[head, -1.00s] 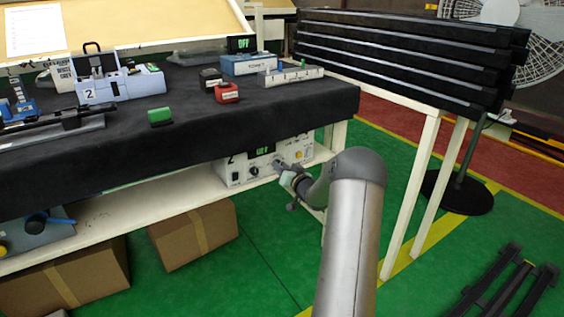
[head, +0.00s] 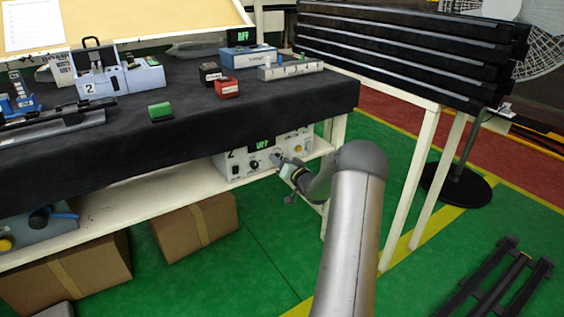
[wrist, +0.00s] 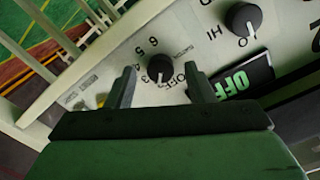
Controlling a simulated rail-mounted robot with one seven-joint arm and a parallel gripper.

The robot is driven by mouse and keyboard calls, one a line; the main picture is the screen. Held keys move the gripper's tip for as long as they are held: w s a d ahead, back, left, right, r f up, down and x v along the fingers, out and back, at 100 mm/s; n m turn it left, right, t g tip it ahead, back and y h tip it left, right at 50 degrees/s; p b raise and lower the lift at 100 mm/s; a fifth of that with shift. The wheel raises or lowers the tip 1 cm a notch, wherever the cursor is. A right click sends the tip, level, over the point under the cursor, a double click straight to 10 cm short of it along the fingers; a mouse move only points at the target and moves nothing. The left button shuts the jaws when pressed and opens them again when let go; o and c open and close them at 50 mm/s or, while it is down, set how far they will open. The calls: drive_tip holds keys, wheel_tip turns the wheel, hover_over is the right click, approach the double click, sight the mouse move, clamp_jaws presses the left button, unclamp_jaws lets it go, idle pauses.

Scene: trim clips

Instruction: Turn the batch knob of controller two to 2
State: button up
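Controller two (head: 264,160), a pale box marked 2, stands on the shelf under the black-topped bench. In the wrist view its black batch knob (wrist: 160,68) sits among printed marks, with OFF, 5 and 6 legible. The knob's exact pointer setting is hard to read. A green display (wrist: 240,77) reads OFF. My gripper (wrist: 161,84) is open, with one finger on each side of the knob and visible gaps between. In the head view my gripper (head: 287,168) is at the controller's front, partly hiding it.
A second black knob (wrist: 243,18), marked HI and 0, sits beside the display. A white table leg (head: 410,190) stands right of my arm. Cardboard boxes (head: 195,225) lie below the shelf.

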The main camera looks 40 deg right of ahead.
drive_tip(key=s+a+p, duration=0.2)
drive_tip(key=s, duration=1.5)
drive_tip(key=shift+s+r+p, duration=0.15)
drive_tip(key=shift+r+p, duration=0.05)
drive_tip(key=shift+p, duration=0.2)
drive_tip(key=w+a+r+n+g+h+p, duration=0.15)
drive_tip(key=a+r+n+g+p, duration=0.25)
drive_tip(key=a+r+g+p, duration=0.85)
drive_tip(key=s+a+r+n+g+y+p, duration=0.1)
drive_tip(key=s+a+r+n+g+p, duration=0.1)
drive_tip(key=s+a+r+p, duration=0.4)
drive_tip(key=s+a+r+n+g+y+p, duration=0.1)
drive_tip(key=s+a+r+p, duration=0.4)
drive_tip(key=s+a+r, duration=0.8)
drive_tip(key=s+a+g+y, duration=0.1)
drive_tip(key=s+a+g, duration=0.1)
drive_tip(key=s+a, duration=0.3)
drive_tip(key=shift+a+n+p, duration=0.4)
drive_tip(key=shift+a, duration=1.2)
drive_tip(key=shift+y, duration=0.25)
